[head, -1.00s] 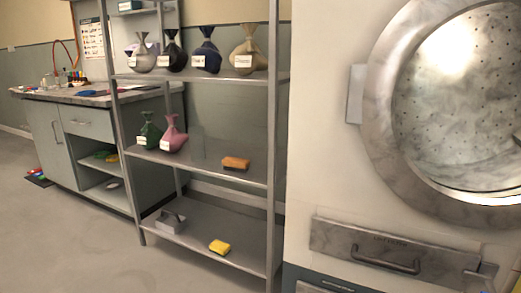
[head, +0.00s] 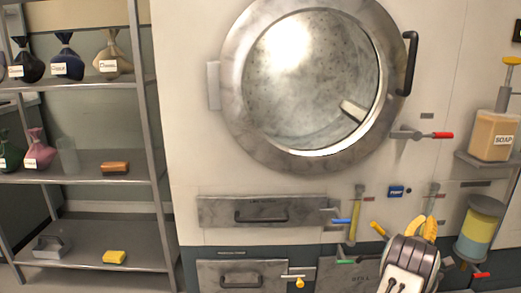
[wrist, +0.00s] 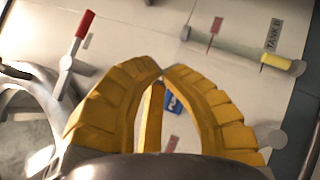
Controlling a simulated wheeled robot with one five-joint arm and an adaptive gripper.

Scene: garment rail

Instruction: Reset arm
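My gripper (head: 428,228) is at the lower right of the head view, in front of the machine's panel. In the wrist view its yellow fingers (wrist: 164,70) curve inward, and their tips come together with nothing held between them. The gripper looks shut and empty. A blue pump label (wrist: 171,104) on the panel shows behind the fingers; it is also in the head view (head: 396,191), above and left of the gripper. I cannot tell the distance between the fingertips and the panel.
The round machine door (head: 235,100) is shut above a drawer (head: 290,211). Red-tipped (head: 442,135) and blue-tipped (head: 341,221) levers stick out near my arm. A soap dispenser (head: 492,137) and a layered jar (head: 478,230) are at right. A shelf rack (head: 85,192) stands left.

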